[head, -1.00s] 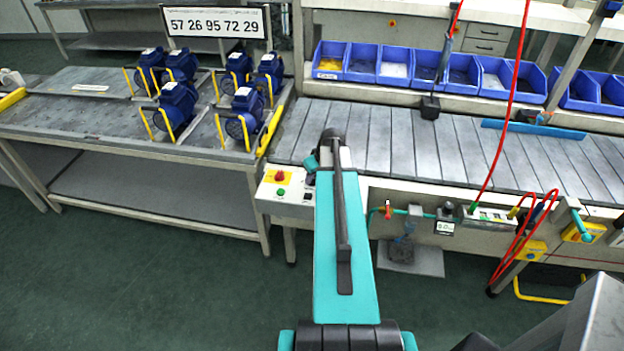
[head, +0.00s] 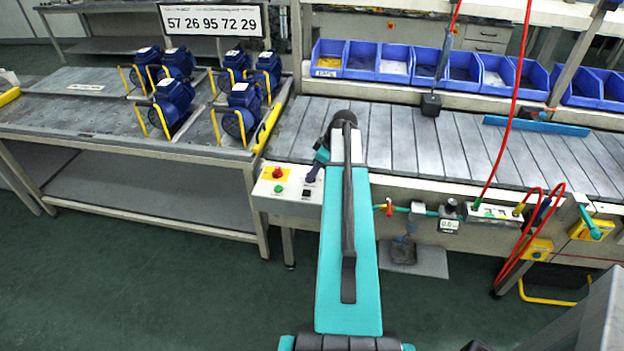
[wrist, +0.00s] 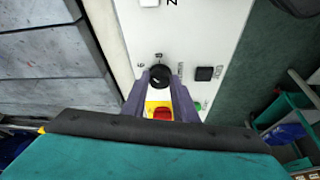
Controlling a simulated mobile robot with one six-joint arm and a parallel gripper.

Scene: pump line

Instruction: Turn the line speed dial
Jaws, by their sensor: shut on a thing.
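The line speed dial (wrist: 160,76) is a round black knob with a pale pointer mark on the white control panel (wrist: 190,35). My gripper (wrist: 160,84) has its two dark fingers on either side of the knob and is shut on it. The panel also shows in the head view (head: 281,205), at the left end of the conveyor. There the dial is hidden by the dark fingers of my gripper (head: 313,174).
Near the dial are a black switch (wrist: 204,73), a red button on yellow (wrist: 162,113) and a green button (head: 278,190). The slatted conveyor (head: 400,130) lies behind the panel. Blue pumps (head: 173,98) stand on the left bench. Red hoses (head: 520,235) hang at the right.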

